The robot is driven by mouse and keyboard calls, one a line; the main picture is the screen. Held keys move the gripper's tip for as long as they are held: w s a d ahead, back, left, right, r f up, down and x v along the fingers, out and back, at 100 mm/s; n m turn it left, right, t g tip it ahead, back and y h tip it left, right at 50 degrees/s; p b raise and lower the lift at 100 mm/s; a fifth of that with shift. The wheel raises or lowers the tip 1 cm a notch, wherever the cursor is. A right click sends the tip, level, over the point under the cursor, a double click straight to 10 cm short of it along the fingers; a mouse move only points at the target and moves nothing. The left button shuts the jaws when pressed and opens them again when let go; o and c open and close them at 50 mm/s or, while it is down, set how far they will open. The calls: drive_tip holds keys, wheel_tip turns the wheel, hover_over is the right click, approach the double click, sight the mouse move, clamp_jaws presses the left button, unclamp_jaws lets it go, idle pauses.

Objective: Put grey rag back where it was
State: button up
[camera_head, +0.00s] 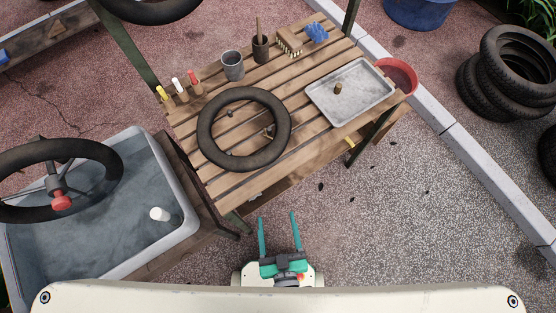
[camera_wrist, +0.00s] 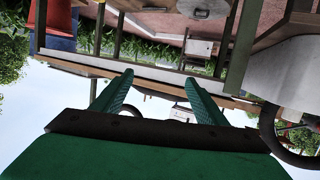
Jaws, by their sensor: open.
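I cannot make out a grey rag in either view. My gripper (camera_head: 278,216) is open, with its two green fingers apart and nothing between them. It is over the paved ground in front of the slatted wooden bench (camera_head: 222,184), short of its near edge. In the wrist view the fingers (camera_wrist: 158,79) also stand apart and empty, with the yard behind them upside down.
The bench holds a tyre (camera_head: 204,133), a metal tray (camera_head: 318,108), a grey cup (camera_head: 233,66), a dark pot (camera_head: 260,49), a brush (camera_head: 289,41), a blue crumpled thing (camera_head: 317,32) and small bottles (camera_head: 178,85). A water tub (camera_head: 185,205) stands left; stacked tyres (camera_head: 512,70) stand right.

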wheel_tip(320, 180, up, 12)
drive_tip(key=s+m+h, duration=0.1)
drive_tip(key=m+h, duration=0.1)
drive_tip(key=shift+s+d+t, duration=0.15)
drive_tip(key=shift+d+t, duration=0.05)
drive_tip(key=shift+t, duration=0.2)
